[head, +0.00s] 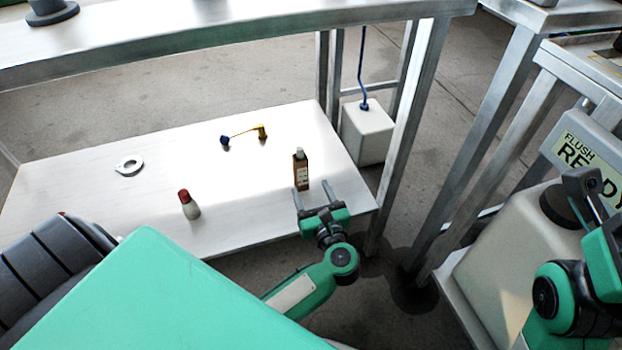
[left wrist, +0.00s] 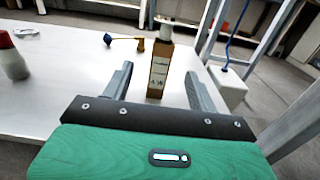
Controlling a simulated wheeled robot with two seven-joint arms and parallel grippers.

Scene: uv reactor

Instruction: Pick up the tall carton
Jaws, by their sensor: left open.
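The tall carton (head: 300,172) is a narrow brown upright box with a pale label and a light cap on top. It stands on the white lower shelf near its right front edge. It also shows in the left wrist view (left wrist: 160,66), upright and beyond the finger tips, roughly centred between them. My left gripper (head: 314,193) is open and empty, its two fingers pointing at the carton from the near side. The fingers also show in the left wrist view (left wrist: 158,84). On the right of the head view part of my right arm shows, with its jaws unclear.
A red-capped bottle (head: 189,204) stands left of the carton. Behind are a blue-and-yellow piece (head: 243,135) and a white ring (head: 128,166). A metal post (head: 408,130) and a white container (head: 367,132) with a blue hose are right of the shelf. An upper shelf (head: 230,45) spans behind.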

